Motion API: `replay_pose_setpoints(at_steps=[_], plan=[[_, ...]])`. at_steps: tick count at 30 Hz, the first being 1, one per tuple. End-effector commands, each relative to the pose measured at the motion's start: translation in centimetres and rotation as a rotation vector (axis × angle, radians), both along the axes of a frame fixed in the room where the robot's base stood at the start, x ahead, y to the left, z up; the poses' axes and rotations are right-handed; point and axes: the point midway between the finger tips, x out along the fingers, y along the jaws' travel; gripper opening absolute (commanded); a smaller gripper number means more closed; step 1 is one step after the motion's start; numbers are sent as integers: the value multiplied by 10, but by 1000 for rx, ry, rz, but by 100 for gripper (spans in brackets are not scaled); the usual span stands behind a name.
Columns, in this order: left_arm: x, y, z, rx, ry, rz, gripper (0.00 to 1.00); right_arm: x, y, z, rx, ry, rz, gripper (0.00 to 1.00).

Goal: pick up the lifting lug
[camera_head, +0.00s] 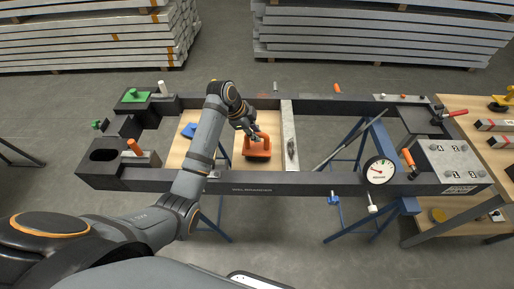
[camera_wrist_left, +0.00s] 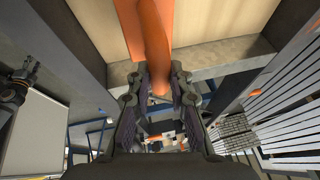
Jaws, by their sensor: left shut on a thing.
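The lifting lug looks to be the orange piece (camera_head: 257,148) over the wooden panel inside the dark frame, left of the frame's middle. My left gripper (camera_head: 250,132) reaches down to it from above and is shut on its upper part. In the left wrist view the orange lug (camera_wrist_left: 151,40) runs down between the two fingers of the left gripper (camera_wrist_left: 156,85), which press on it from both sides. I cannot tell whether the lug rests on the panel or hangs just above it. My right gripper is not in view.
The dark frame (camera_head: 250,189) surrounds the lug. A grey crossbar (camera_head: 289,125) stands close to its right. A blue part (camera_head: 188,130) lies to its left. A round gauge (camera_head: 379,171) sits on the front beam. The frame's right half is mostly open, above blue trestles (camera_head: 377,140).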

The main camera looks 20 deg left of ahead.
Motion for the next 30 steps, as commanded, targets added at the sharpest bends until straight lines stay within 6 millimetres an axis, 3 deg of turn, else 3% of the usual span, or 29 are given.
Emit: replay_pose_setpoints(at_steps=[14, 23, 30], plan=[[1, 0, 7, -1, -7, -1, 0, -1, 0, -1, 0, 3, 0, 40], [2, 0, 33, -1, -9, -1, 0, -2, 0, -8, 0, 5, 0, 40], [-19, -3, 58, -2, -9, -2, 0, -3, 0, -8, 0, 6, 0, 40]])
